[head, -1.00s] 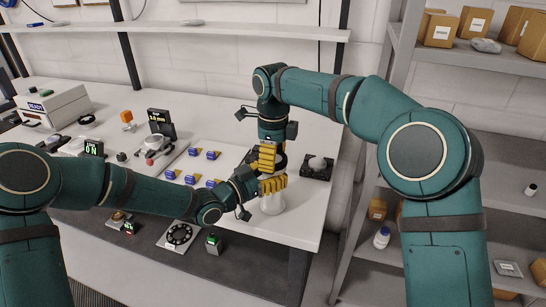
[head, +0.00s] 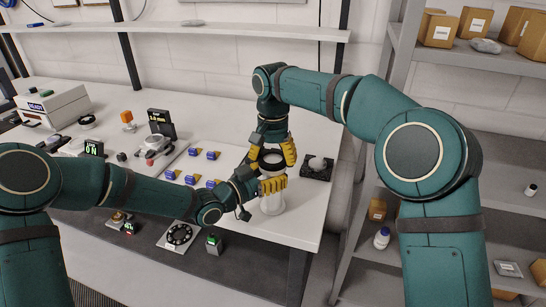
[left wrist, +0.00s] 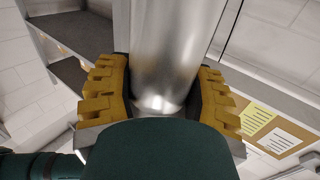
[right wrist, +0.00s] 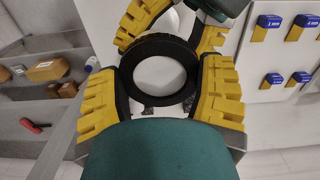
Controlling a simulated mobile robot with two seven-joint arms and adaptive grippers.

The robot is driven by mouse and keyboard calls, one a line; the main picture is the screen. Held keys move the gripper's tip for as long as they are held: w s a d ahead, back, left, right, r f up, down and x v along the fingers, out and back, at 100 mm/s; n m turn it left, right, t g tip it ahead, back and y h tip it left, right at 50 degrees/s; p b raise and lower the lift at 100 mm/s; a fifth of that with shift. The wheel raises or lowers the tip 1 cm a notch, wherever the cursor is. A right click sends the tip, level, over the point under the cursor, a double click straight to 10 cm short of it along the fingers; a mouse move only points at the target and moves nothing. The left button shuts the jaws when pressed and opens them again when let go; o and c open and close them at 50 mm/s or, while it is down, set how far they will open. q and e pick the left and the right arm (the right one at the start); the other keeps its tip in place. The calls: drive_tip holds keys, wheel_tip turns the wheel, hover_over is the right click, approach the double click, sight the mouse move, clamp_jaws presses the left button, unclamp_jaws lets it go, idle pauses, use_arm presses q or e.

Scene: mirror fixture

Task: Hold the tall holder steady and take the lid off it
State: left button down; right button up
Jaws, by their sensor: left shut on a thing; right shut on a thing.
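The tall holder (head: 270,206) is a pale, shiny cylinder standing upright near the table's front right corner. My left gripper (head: 266,187) is shut around its side. The left wrist view shows its metallic wall (left wrist: 165,50) between the yellow fingers. The lid (head: 271,156) is dark, at the holder's upper end. My right gripper (head: 273,150) reaches down from above and is shut on it. In the right wrist view the lid is a black ring with a grey middle (right wrist: 160,38), between the fingers, in front of the left gripper's fingers. I cannot tell whether lid and holder touch.
A black square pad with a pale round thing (head: 317,163) lies just right of the lid. Several blue-and-yellow pieces (head: 194,152) lie left of the grippers. The table's front and right edges are close. A grey shelf rack (head: 365,215) stands at the right.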

drive_tip(key=n, duration=0.5)
drive_tip(key=shift+n, duration=0.3)
drive_tip(key=n, duration=1.2)
drive_tip(key=shift+n, duration=0.3)
drive_tip(key=n, duration=1.7)
drive_tip(key=shift+r, duration=0.25)
